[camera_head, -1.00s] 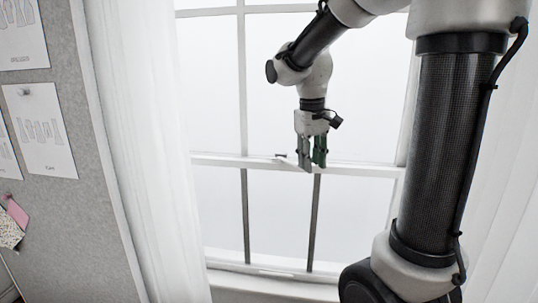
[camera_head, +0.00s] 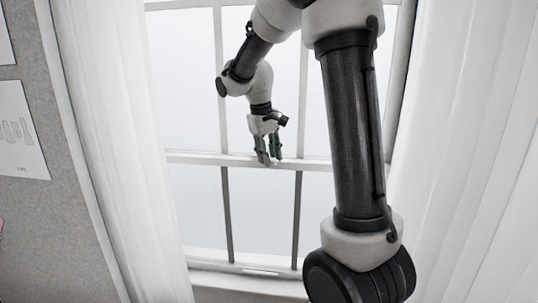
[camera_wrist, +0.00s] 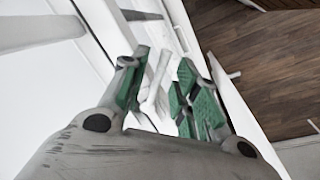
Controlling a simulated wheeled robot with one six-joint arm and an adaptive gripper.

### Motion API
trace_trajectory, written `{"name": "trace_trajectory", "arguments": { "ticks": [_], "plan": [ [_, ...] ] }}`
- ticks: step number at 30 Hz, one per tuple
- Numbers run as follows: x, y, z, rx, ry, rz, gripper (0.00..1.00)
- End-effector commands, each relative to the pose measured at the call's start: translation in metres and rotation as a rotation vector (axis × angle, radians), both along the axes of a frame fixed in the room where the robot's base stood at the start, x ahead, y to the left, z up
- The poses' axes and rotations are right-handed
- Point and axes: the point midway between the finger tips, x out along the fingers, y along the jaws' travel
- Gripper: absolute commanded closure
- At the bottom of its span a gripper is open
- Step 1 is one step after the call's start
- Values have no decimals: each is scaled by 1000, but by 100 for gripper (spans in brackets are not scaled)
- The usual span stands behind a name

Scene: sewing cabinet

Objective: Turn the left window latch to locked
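The window (camera_head: 185,200) stands ahead, with a horizontal meeting rail (camera_head: 200,158) across its middle. My gripper (camera_head: 269,160) points down at this rail, left of the window's middle. In the wrist view my gripper (camera_wrist: 160,64) is open, with green pads on both fingers. A pale, lever-like piece, apparently the left window latch (camera_wrist: 157,82), shows between the fingers. I cannot tell whether a finger touches it or which way it is turned. In the head view the gripper hides the latch.
Sheer white curtains hang at the left (camera_head: 115,150) and right (camera_head: 455,160) of the window. A grey pinboard (camera_head: 45,225) with paper sheets is at the far left. Wooden floor (camera_wrist: 255,60) shows below in the wrist view.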

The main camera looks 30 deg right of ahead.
Motion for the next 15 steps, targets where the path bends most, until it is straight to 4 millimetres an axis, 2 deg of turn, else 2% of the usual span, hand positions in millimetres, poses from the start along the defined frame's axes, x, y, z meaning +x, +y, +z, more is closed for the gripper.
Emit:
{"name": "trace_trajectory", "arguments": {
  "ticks": [6, 11, 15],
  "plan": [
    [0, 0, 0, 0, 0, 0, 71],
    [0, 0, 0, 0, -1, 0, 100],
    [0, 0, 0, 0, -1, 0, 100]
  ]
}}
